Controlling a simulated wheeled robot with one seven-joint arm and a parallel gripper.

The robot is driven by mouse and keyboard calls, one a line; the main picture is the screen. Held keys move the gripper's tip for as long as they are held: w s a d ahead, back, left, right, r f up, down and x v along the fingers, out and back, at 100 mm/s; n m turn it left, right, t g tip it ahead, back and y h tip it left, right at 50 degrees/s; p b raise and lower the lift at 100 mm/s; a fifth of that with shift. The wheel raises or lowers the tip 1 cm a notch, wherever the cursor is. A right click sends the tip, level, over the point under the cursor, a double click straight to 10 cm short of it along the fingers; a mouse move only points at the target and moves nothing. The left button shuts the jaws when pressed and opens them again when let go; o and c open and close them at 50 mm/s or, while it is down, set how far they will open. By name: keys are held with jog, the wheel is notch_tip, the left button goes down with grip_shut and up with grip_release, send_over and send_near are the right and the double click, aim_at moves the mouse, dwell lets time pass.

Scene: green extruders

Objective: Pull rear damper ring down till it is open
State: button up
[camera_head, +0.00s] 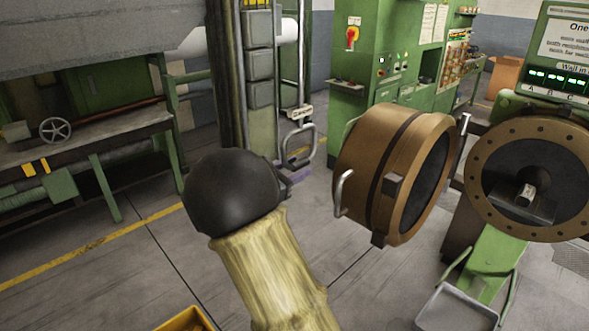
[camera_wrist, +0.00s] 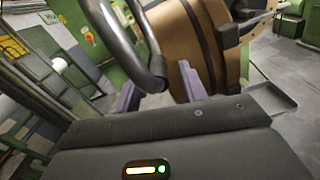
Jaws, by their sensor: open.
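The damper ring (camera_head: 301,147) is a grey metal loop hanging under a small label plate (camera_head: 301,113) in the head view, left of the brown extruder door. In the wrist view the ring (camera_wrist: 128,45) is large and close, its dark curved bar running down from the top. My gripper (camera_wrist: 158,85) is open, with one purple finger on each side of the ring's lower end. I cannot tell whether either finger touches it. In the head view my gripper (camera_head: 290,176) shows only as a purple sliver beside the ring's bottom, mostly hidden behind my dark arm joint.
The thick brown round door (camera_head: 392,170) with a side handle stands open right of the ring. The extruder's bolted flange (camera_head: 536,180) is at far right. Green cabinets (camera_head: 405,60) stand behind. A bench with a handwheel (camera_head: 55,130) is at left. Open floor lies between.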

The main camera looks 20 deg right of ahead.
jog(key=b+v, duration=0.4)
jog(key=v, duration=1.3)
jog(key=shift+b, duration=0.35)
jog(key=shift+a+f, duration=0.1)
jog(key=s+d+f+m+g+y, duration=0.3)
jog(key=s+d+f, duration=0.1)
jog(key=f, duration=0.2)
jog(key=s+d+f+m+g+y, duration=0.2)
jog(key=s+d+f+y, duration=0.25)
jog(key=f, duration=0.25)
jog(key=s+a+f+m+y, duration=0.2)
jog(key=s+f+m+y, duration=0.6)
jog(key=m, duration=0.7)
jog(key=shift+s+a+t+y, duration=0.25)
jog(key=shift+s+t+y, duration=0.25)
jog(key=shift+s, duration=0.7)
jog(key=shift+f, duration=0.1)
